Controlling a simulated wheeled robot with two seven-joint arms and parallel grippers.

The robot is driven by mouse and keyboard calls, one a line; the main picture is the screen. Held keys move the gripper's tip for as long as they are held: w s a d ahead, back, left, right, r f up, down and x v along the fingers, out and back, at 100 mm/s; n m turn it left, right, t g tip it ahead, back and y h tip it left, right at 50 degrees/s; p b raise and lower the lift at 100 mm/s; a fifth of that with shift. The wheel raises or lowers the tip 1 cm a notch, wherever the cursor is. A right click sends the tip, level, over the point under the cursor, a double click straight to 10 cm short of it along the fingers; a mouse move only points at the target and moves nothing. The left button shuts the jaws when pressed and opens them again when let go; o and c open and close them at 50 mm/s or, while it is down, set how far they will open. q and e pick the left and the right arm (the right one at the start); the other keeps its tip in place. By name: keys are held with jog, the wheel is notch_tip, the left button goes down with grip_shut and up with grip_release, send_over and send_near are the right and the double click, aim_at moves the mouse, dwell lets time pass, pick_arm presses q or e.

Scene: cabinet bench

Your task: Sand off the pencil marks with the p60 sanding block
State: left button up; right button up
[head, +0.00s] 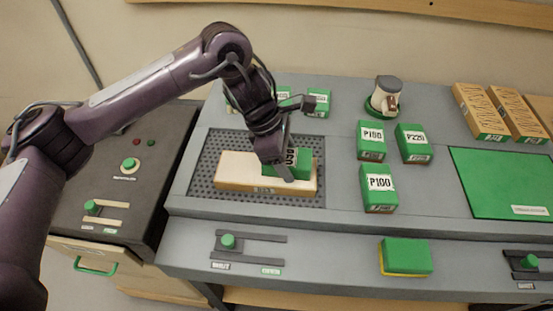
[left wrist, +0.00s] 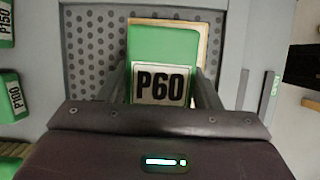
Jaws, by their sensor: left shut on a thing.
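My left gripper (head: 286,172) is shut on the green P60 sanding block (head: 303,161). In the left wrist view, the block (left wrist: 165,48) sits between the two fingers with its P60 label facing the camera. The block is over the right part of a pale wooden board (head: 236,168) and appears to rest on it. The board lies on a perforated grey panel (head: 206,165). No pencil marks can be made out on the bare part of the board. My right gripper is not in view.
Green blocks labelled P180 (head: 371,141), P220 (head: 412,143) and P100 (head: 378,188) stand right of the panel. A green and yellow pad (head: 405,256) lies at the front. A white and grey tool (head: 385,97) stands at the back. A green mat (head: 503,182) lies right.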

aim_at(305, 155)
pick_arm(q)
jog(key=shift+w+d+r+b, duration=0.15)
jog(key=shift+d+b, duration=0.1)
jog(key=shift+d, duration=0.75)
jog(key=shift+w+d+f+b, duration=0.1)
jog(key=shift+w+d+b, duration=0.1)
jog(key=shift+d, duration=0.8)
jog(key=shift+a, duration=3.4)
jog(key=shift+w+a, duration=0.15)
jog(key=shift+a, duration=1.6)
jog(key=shift+a+f, duration=0.2)
jog(key=shift+a, duration=1.45)
jog(key=shift+a+r+p, duration=0.1)
jog(key=shift+a+p, duration=0.2)
jog(key=shift+a, duration=1.35)
jog(key=shift+w+d+r, duration=0.1)
jog(key=shift+d, duration=1.65)
jog(key=shift+s+d+f+b, duration=0.15)
jog(key=shift+d+b, duration=0.35)
jog(key=shift+d, duration=1.95)
jog(key=shift+s+d+f+b, duration=0.1)
jog(key=shift+d+b, duration=0.35)
jog(key=shift+d, duration=1.95)
jog(key=shift+s+d+r, duration=0.1)
jog(key=shift+d+r, duration=0.05)
jog(key=shift+d, duration=1.75)
jog(key=shift+r+p, duration=2)
jog(key=shift+r, duration=1.1)
